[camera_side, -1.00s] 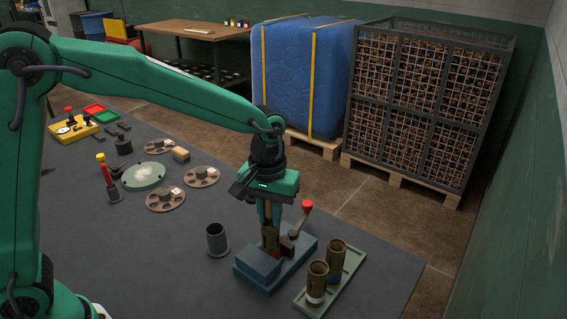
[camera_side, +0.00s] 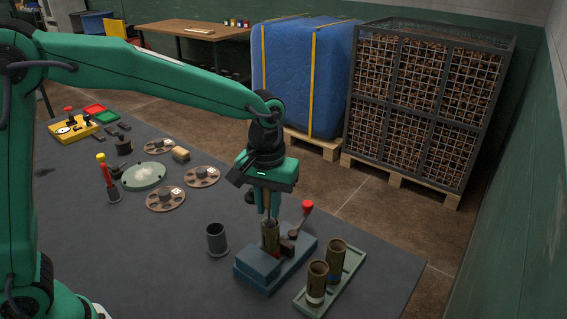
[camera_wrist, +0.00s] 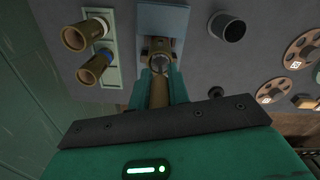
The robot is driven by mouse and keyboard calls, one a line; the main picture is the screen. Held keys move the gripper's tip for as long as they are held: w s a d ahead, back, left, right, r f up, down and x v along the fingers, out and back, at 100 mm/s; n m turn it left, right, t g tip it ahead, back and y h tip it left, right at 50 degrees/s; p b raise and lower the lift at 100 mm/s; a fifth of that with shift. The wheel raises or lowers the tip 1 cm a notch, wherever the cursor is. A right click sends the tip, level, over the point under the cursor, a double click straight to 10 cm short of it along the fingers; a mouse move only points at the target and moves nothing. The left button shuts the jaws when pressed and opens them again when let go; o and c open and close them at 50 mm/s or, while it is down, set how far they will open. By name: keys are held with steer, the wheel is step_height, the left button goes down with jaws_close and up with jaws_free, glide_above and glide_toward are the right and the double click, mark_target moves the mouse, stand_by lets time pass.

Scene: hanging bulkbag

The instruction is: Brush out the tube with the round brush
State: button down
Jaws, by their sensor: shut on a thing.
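My gripper (camera_side: 265,207) is shut on the round brush, whose wooden handle (camera_wrist: 158,92) shows between the fingers in the wrist view. The brush points down, and its dark head is at the mouth of a brass tube (camera_side: 270,239). How far the head is inside cannot be told. The tube stands upright in a blue clamp block (camera_side: 258,264) with a red-knobbed lever (camera_side: 307,206). Two more brass tubes (camera_side: 317,284) (camera_side: 336,256) stand in a green tray (camera_side: 347,277) right of the block.
A dark empty-looking cup (camera_side: 217,240) stands left of the block. Brown discs with holes (camera_side: 166,199), a pale round dish (camera_side: 144,176) and a red-handled tool in a holder (camera_side: 108,178) are further left. A yellow box (camera_side: 70,130) is at the far left. Open bench lies in front.

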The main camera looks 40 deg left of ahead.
steer(key=shift+f, duration=1.9)
steer(key=shift+r, duration=1.95)
steer(key=shift+f, duration=2)
steer(key=shift+r, duration=2)
steer(key=shift+f, duration=0.1)
